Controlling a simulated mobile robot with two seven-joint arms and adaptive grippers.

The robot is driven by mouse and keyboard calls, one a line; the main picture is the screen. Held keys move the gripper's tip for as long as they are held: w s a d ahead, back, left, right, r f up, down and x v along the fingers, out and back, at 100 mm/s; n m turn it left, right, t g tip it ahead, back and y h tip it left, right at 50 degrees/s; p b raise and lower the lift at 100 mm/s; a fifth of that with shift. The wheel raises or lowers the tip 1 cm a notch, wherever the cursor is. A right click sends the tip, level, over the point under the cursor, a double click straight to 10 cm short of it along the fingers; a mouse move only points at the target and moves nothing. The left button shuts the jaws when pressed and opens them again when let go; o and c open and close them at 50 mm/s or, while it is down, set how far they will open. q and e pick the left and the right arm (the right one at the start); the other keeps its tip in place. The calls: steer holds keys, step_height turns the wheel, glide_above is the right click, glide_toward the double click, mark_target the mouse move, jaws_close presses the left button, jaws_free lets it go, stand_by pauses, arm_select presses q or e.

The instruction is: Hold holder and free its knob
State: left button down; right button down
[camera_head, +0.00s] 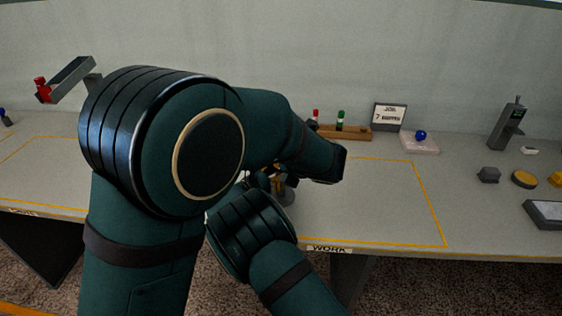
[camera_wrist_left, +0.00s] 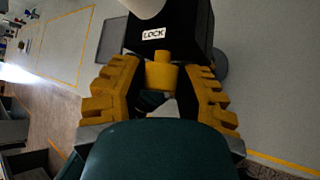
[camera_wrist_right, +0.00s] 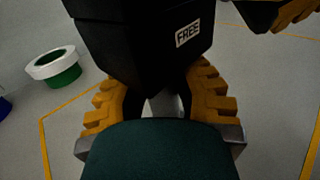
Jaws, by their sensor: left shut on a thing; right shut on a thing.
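The dark holder is mostly hidden behind my arms in the head view; a grey round base (camera_head: 287,196) shows there. In the left wrist view the holder is a black block (camera_wrist_left: 190,32) labelled LOCK, with a yellow cylindrical knob (camera_wrist_left: 162,76) in front of it. My left gripper (camera_wrist_left: 165,88) has its yellow fingers on both sides of this knob and is shut on it. In the right wrist view a black body (camera_wrist_right: 140,45) bears a FREE label. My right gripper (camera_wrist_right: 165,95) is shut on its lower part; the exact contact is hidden.
The marked area's right side is clear.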

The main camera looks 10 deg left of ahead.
arm_select(q)
steer(key=shift+s+f, duration=0.1)
steer(key=shift+f, duration=0.15)
arm_select(e)
steer(key=shift+r, duration=0.1)
arm_select(q)
steer(key=c, duration=0.6)
jaws_free()
steer(key=shift+r, duration=0.1)
steer(key=shift+d+r, duration=0.1)
steer(key=v, duration=1.1)
steer(key=shift+s+r, duration=0.2)
steer(key=shift+r, duration=0.1)
steer(key=shift+d, duration=0.15)
arm_select(e)
steer(key=c, duration=0.6)
jaws_free()
steer(key=shift+c, duration=0.2)
